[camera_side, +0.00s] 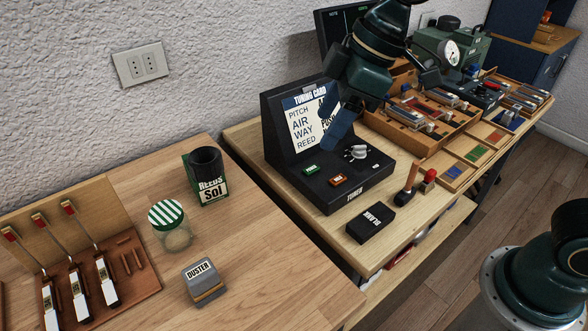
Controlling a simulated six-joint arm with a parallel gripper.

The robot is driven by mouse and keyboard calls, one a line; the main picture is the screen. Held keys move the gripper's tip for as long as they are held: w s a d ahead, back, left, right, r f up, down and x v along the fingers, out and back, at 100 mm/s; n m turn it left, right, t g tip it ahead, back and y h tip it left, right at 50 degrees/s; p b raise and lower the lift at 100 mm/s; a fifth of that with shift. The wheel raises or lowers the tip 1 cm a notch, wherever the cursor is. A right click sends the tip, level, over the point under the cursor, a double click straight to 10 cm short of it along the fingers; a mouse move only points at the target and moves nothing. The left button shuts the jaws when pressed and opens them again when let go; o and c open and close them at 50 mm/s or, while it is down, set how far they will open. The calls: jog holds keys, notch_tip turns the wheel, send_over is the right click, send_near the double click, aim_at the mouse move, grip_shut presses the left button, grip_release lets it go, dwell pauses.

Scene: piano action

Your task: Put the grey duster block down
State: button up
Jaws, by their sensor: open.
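The grey duster block (205,283), labelled DUSTER on its top, rests on the wooden bench at the lower left, near the front of the green-and-white lidded jar. It stands flat with nothing touching it. My gripper (337,132) is well away to the upper right, over the black tuner and in front of its tuning card. It is open, and I see nothing held in it. Part of its jaws is hard to make out against the dark tuner.
The jar (173,229) and a dark REEDS Sol cup (206,176) stand behind the duster. A wooden rack (130,281) of tools is at the left. The tuner (340,187) and a black box (370,223) sit on the right table, across a gap. Bench right of the duster is clear.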

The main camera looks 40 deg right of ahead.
jog(key=s+d+m+t+h, duration=0.2)
jog(key=s+d+m, duration=0.8)
jog(key=s+d, duration=0.6)
jog(key=shift+s+d+h, duration=0.35)
jog(key=shift+d+h, duration=0.25)
jog(key=shift+d, duration=0.25)
